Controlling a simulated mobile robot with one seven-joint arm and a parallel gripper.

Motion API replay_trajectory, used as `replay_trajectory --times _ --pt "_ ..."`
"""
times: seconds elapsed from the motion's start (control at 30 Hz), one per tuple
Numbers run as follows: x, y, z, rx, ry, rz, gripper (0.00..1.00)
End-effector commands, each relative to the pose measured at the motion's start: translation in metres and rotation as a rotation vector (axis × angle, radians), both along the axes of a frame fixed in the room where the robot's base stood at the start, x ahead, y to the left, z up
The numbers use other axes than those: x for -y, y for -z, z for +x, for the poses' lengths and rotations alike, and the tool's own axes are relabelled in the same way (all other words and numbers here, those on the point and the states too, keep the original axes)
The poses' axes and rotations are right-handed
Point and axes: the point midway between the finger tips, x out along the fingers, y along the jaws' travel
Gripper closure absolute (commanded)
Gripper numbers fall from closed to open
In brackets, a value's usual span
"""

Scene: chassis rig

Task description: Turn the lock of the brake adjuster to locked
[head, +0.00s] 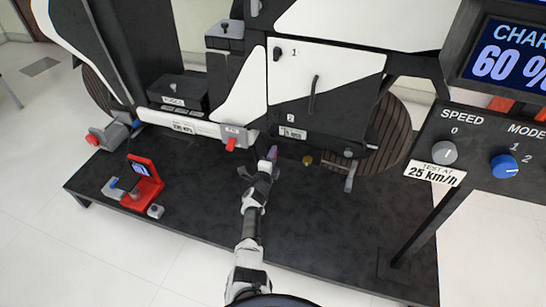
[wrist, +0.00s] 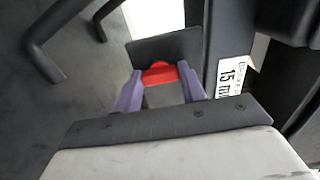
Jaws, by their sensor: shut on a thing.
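In the wrist view, a small red piece (wrist: 158,73), which looks like the lock, sits between the purple fingertips of my gripper (wrist: 160,88). The fingers are shut on it from both sides. A dark plate (wrist: 165,46) stands just behind the red piece. In the head view, my gripper (head: 270,155) reaches the lower front of the dark housing, just left of and below a white label (head: 292,133). The red piece is hidden there behind the gripper. I cannot read the lock's setting.
A grey block with a red lever (head: 231,144) is left of my gripper. A brass knob (head: 307,160) and a grey lever (head: 350,178) are to its right.

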Motion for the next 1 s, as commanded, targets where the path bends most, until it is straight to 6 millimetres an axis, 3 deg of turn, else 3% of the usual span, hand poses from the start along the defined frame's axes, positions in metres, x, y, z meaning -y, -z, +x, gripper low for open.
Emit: replay_trajectory --times 0.27,0.3,0.43,1.0 --pt "-0.0012 -0.0028 0.0016 0.003 -0.002 -0.002 0.83" --pt "-0.0012 -0.0028 0.0016 0.003 -0.002 -0.002 0.56" --pt "-0.0008 -0.0020 0.0011 0.003 -0.002 -0.002 0.39" --pt "0.0021 -0.0002 0.0000 0.001 0.001 -0.001 0.38"
